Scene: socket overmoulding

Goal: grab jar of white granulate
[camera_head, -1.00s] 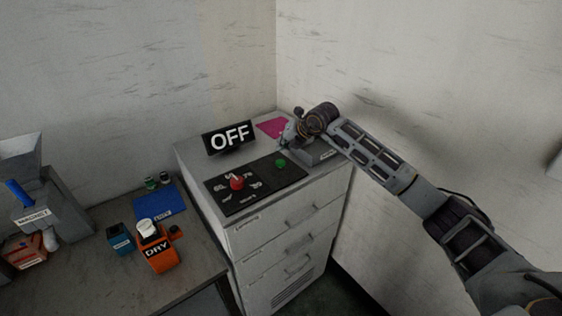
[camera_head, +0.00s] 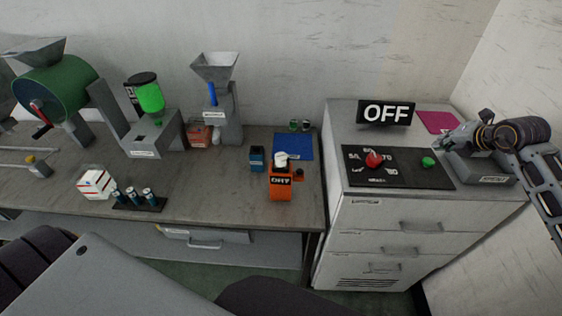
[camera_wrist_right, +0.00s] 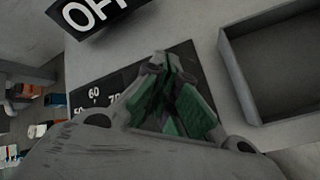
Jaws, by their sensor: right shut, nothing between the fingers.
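An orange container labelled DRY (camera_head: 281,187) stands near the right end of the workbench, with a white top piece (camera_head: 281,160). I cannot tell whether the white part is granulate or a lid. No jar can be read for certain as the jar of white granulate. My right gripper (camera_head: 447,142) is shut and empty above the cabinet top, by the black dial panel. In the right wrist view its green-padded fingers (camera_wrist_right: 160,66) meet with nothing between them. My left gripper is not in view.
The white drawer cabinet (camera_head: 378,225) carries an OFF sign (camera_head: 387,113), a dial panel (camera_head: 398,168) and a grey open tray (camera_wrist_right: 290,60). The workbench (camera_head: 220,188) holds a green drum machine (camera_head: 60,88), a hopper machine (camera_head: 215,100), a blue mat (camera_head: 294,146) and small bottles.

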